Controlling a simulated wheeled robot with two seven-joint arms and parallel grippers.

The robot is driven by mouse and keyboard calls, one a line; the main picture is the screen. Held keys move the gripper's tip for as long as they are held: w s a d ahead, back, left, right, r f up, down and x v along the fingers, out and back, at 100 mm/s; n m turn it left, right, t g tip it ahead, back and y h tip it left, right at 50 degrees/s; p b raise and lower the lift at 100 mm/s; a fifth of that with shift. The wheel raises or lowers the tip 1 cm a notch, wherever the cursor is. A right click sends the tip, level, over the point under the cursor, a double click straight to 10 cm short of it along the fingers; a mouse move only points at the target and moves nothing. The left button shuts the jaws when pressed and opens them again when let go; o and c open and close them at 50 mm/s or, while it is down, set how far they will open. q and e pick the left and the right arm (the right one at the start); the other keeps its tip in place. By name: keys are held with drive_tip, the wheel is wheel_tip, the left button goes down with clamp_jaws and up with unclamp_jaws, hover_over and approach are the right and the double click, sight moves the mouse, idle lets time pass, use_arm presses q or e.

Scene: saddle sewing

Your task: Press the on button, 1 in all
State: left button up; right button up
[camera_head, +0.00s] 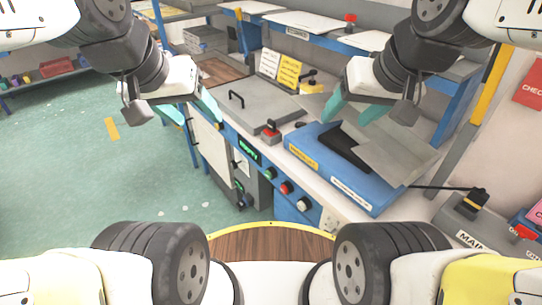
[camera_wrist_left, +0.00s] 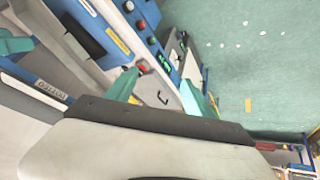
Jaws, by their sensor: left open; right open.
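A control panel on the blue front of the workbench carries a green button (camera_head: 270,174), a red button (camera_head: 285,188) and a white knob (camera_head: 303,204). I cannot read which is labelled on. A green-lit display (camera_head: 248,149) sits left of them. My left gripper (camera_head: 192,110) is open and empty, above and left of the panel, apart from it. In the left wrist view its teal fingers (camera_wrist_left: 158,94) are spread, with the panel's red button (camera_wrist_left: 140,25) beyond. My right gripper (camera_head: 355,110) is open and empty above the blue machine.
A blue machine base (camera_head: 320,165) with a grey plate and black part stands on the bench. A red-topped switch (camera_head: 270,130) sits beside a grey lid with a black handle (camera_head: 236,98). A lever box (camera_head: 470,215) stands at right. The green floor is open at left.

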idle(0.4)
use_arm(q)
clamp_jaws()
idle(1.6)
